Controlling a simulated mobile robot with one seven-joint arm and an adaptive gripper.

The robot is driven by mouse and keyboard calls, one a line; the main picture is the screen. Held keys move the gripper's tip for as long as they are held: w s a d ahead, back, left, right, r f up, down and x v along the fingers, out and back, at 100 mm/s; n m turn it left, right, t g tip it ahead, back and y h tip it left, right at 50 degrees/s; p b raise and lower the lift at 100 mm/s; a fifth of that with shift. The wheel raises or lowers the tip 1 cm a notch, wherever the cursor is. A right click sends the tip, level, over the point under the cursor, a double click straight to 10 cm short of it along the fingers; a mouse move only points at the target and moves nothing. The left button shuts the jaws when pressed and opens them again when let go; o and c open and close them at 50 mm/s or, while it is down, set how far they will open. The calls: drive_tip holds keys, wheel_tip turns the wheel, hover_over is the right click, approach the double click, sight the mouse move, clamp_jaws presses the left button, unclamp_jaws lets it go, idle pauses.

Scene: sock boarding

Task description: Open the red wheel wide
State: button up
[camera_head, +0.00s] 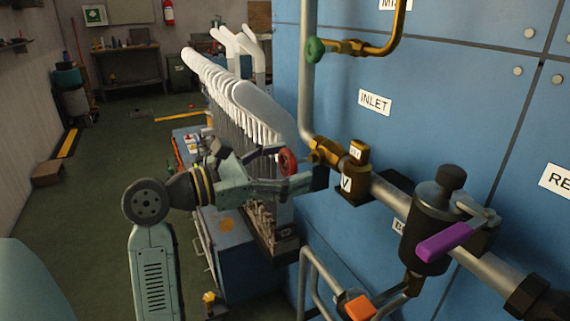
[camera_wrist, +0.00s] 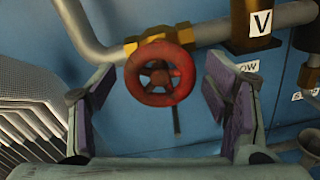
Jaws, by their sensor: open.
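The red wheel (camera_wrist: 160,71) is a small spoked handwheel on a brass valve (camera_wrist: 157,38) in the wrist view. In the head view the red wheel (camera_head: 287,161) sits at the left end of the brass fitting on the pipe, below the INLET label. My gripper (camera_wrist: 163,96) is open, with one purple-padded finger on each side of the wheel. Both pads look apart from the rim. In the head view my gripper (camera_head: 302,181) reaches in from the left beside the wheel, and part of its far finger is hidden.
A blue wall panel (camera_head: 450,90) stands behind the pipes. A green knob (camera_head: 315,49) is above and a purple lever (camera_head: 444,242) is to the right. An orange handle (camera_head: 360,308) is below. White sock forms (camera_head: 245,100) stand close behind and left of my arm.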

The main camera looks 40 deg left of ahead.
drive_tip(key=shift+c, duration=0.4)
drive_tip(key=c, duration=1.1)
drive_tip(key=shift+n, duration=0.3)
